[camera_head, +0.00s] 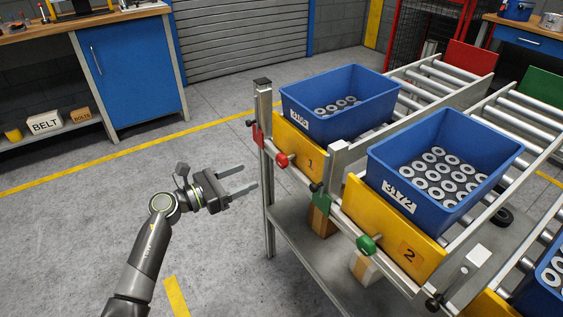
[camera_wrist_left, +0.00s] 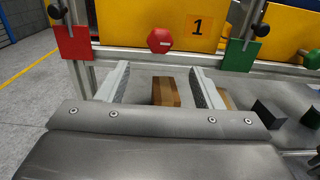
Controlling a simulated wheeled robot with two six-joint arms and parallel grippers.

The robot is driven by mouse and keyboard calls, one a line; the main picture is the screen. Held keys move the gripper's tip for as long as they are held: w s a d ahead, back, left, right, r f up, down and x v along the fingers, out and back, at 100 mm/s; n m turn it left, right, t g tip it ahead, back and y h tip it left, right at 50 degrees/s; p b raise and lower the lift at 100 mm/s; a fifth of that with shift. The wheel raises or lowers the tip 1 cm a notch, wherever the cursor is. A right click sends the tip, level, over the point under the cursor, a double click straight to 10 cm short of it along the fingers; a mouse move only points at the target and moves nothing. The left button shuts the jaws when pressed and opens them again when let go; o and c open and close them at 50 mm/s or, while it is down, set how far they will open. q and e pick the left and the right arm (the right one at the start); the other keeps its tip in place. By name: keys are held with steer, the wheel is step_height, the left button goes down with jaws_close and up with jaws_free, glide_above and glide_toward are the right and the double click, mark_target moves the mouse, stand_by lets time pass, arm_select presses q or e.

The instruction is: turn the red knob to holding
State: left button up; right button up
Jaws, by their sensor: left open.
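The red knob (camera_head: 283,160) sits on the front rail of the rack, below the yellow panel marked 1 (camera_head: 310,163). In the left wrist view the red knob (camera_wrist_left: 160,40) shows as a faceted red head, above and beyond my fingers. My left gripper (camera_head: 250,178) is open and empty, to the left of the red knob and apart from it, with its fingers pointing toward the rack. The fingers also show in the left wrist view (camera_wrist_left: 160,85). My right gripper is not in view.
A red plate (camera_wrist_left: 72,42) hangs left of the knob and a green plate (camera_wrist_left: 238,54) right of it. A green knob (camera_head: 367,244) is on the rail further right. Blue bins (camera_head: 342,122) of metal rings stand behind the panels. The floor (camera_head: 110,215) on the left is clear.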

mark_target(278, 163)
arm_select(q)
steer(key=x, duration=1.1)
steer(key=shift+w+d+b, duration=0.1)
steer(key=shift+d+b, duration=0.05)
steer(key=shift+b, duration=0.2)
steer(key=shift+w+d, duration=0.3)
steer(key=shift+d, duration=0.05)
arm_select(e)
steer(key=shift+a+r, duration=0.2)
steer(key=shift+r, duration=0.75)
arm_select(q)
jaws_close()
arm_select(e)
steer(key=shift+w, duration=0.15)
